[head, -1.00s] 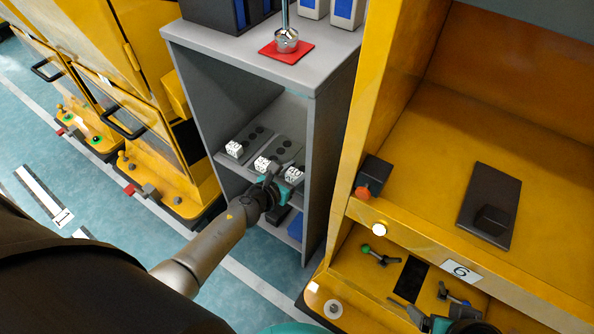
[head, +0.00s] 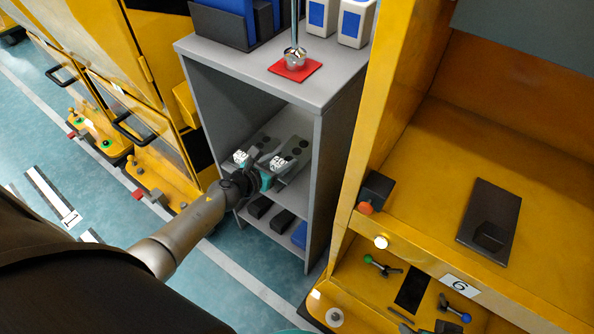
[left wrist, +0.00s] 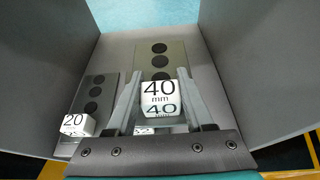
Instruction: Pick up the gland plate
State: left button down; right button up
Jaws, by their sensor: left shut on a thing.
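My left gripper (head: 266,178) reaches into the grey shelf cabinet. It is shut on the white block marked 40 mm, the grip of a gland plate (head: 280,162). In the left wrist view the two fingers (left wrist: 157,90) sit on either side of this block. Its grey plate (left wrist: 168,55) with black round holes extends behind. To its left is another plate with a block marked 20 (left wrist: 76,124); in the head view a second white block (head: 240,157) shows left of the held one. Another white label (left wrist: 144,131) is mostly hidden below the held block. My right gripper is not in view.
The cabinet's side walls (head: 338,150) stand close on both sides. Its lower shelf holds black pieces (head: 259,207) and a blue one (head: 299,235). A red mat (head: 294,69) with a metal ball-ended rod is on top. A yellow machine (head: 395,130) stands to the right.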

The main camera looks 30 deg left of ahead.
pick_arm(q)
jog(key=a, duration=0.2)
jog(key=a+b, duration=0.1)
jog(key=a, duration=0.2)
jog(key=w+a+b, duration=0.1)
jog(key=a, duration=0.1)
jog(key=shift+w+a, duration=0.1)
jog(key=shift+a, duration=0.15)
jog(key=a, duration=0.1)
jog(key=a+b, duration=0.1)
jog(key=a, duration=0.2)
jog(key=shift+w, duration=0.25)
jog(key=shift+w+a+r+b, duration=0.1)
jog(key=shift+a+b, duration=0.25)
jog(key=shift+a, duration=0.4)
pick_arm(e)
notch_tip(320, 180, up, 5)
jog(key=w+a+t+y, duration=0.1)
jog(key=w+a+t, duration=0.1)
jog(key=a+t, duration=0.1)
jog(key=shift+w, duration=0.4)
